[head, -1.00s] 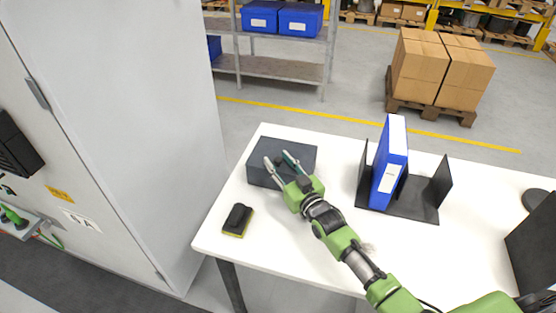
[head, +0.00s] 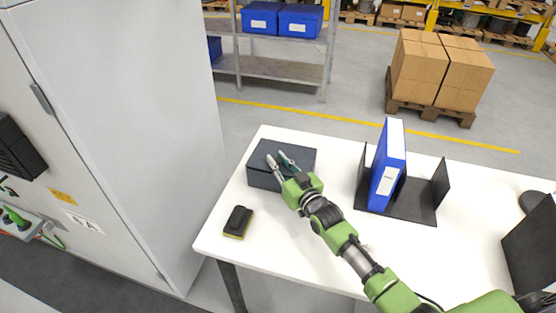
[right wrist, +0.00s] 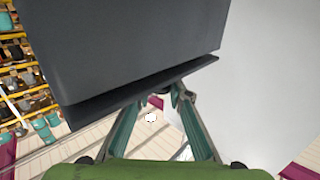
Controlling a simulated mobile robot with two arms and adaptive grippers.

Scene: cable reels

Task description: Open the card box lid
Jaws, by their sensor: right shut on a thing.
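The card box (head: 262,180) is dark grey and sits at the far left corner of the white table. Its flat lid lies on top and looks closed in the head view. My right gripper (head: 279,160) comes over the box from the front right, its two fingers close together at the lid. In the right wrist view the box (right wrist: 130,45) fills the upper middle. The right gripper's fingertips (right wrist: 168,92) converge there on a small dark part at the lid's edge, mostly hidden, probably its knob. My left gripper is not in view.
The white table (head: 300,250) also holds a black and yellow eraser (head: 238,222) left of my arm and a blue binder (head: 388,170) in a black stand (head: 418,205). A tall grey cabinet (head: 130,130) stands to the left. The table around the eraser is clear.

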